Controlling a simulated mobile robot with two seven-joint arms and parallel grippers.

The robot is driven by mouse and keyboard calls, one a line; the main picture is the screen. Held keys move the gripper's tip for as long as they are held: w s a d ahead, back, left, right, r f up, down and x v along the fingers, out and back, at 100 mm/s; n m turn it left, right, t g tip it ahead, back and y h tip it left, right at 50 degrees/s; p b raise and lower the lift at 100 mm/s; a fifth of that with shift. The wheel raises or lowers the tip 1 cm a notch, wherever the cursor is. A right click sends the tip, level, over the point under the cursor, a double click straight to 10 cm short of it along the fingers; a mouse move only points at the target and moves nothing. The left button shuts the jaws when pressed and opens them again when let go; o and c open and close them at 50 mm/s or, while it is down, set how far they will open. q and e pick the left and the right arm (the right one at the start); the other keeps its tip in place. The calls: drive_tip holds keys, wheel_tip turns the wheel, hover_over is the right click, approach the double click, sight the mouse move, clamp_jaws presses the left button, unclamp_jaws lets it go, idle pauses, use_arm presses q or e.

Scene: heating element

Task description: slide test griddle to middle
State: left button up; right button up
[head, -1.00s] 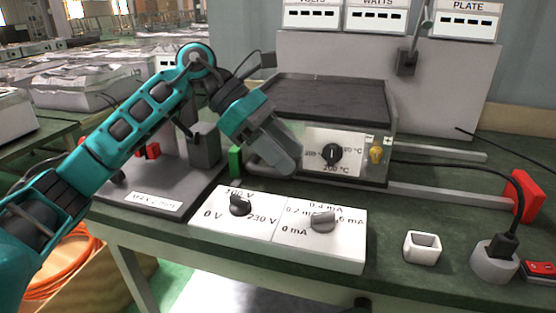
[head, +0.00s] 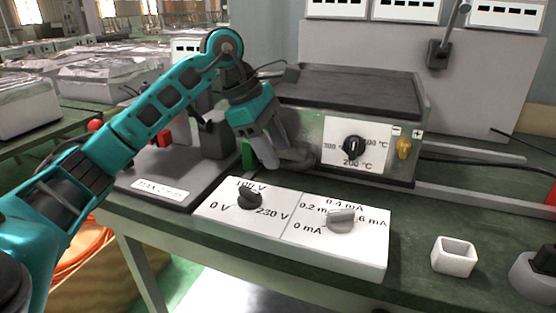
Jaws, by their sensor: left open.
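The test griddle (head: 311,130) is a grey box with a dark flat top and a front panel with a temperature dial (head: 352,147). It stands at the back middle of the bench, at the left part of light rails that run out to the right. My left gripper (head: 283,160) is open, pointing down at the griddle's front left corner. It covers part of that corner, and I cannot tell whether it touches. A green block (head: 248,154) shows just left of the gripper.
A white panel with two knobs (head: 290,229) lies in front of the griddle. A small white hollow block (head: 454,256) and a grey socket (head: 535,278) stand at the right. A dark-based device (head: 168,180) is at the left. The rail (head: 480,178) right of the griddle is clear.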

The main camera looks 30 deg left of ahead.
use_arm(q)
drive_tip(key=shift+x, duration=1)
clamp_jaws()
